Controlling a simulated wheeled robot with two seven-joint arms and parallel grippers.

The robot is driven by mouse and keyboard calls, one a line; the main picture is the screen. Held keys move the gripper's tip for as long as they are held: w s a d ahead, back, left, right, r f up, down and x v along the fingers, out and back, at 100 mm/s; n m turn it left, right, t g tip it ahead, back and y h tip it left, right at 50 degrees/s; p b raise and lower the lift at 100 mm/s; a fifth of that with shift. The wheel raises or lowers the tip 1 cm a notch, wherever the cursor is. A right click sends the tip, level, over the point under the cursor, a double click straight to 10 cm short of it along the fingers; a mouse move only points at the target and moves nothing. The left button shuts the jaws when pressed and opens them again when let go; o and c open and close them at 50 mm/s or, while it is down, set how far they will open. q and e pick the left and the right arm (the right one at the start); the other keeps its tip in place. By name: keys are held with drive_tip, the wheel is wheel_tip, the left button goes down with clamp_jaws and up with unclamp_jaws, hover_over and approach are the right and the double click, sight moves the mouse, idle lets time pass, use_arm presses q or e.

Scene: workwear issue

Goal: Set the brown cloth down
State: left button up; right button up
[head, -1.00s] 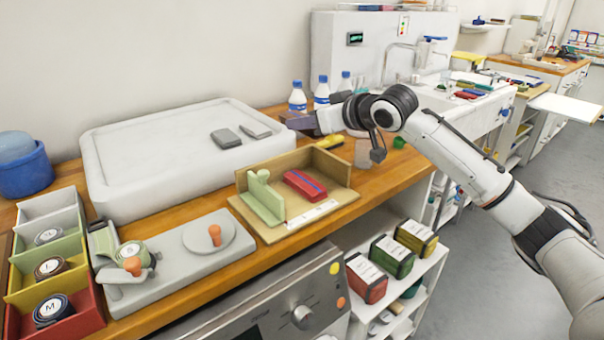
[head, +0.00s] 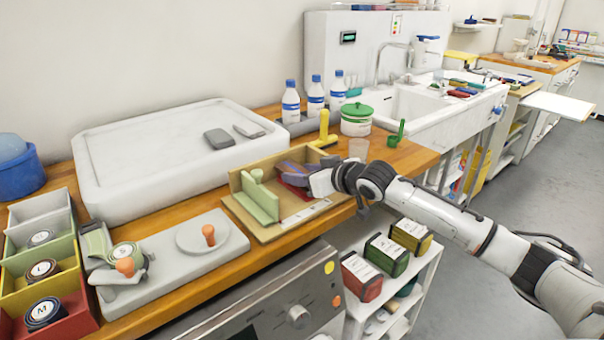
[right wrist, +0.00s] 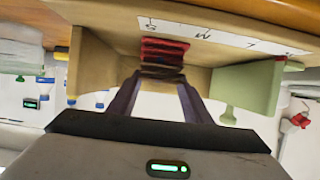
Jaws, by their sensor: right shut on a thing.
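My right gripper (head: 290,172) is low inside the tan sizing box (head: 262,232) in the head view. Its dark fingers also show in the right wrist view (right wrist: 160,88), shut on the folded brown cloth (right wrist: 160,71). The brown cloth lies against a folded red cloth (right wrist: 164,48) in the wrist view. My left gripper is not in view.
A green upright plate (head: 258,198) stands left of the gripper in the box. A white lettered strip (head: 306,214) runs along its front edge.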

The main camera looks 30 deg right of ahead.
drive_tip(key=o, duration=1.1)
drive_tip(key=shift+c, duration=0.2)
drive_tip(key=a+v, duration=0.1)
drive_tip(key=v, duration=1.1)
drive_tip(key=shift+d+b, duration=0.35)
drive_tip(key=shift+d, duration=0.1)
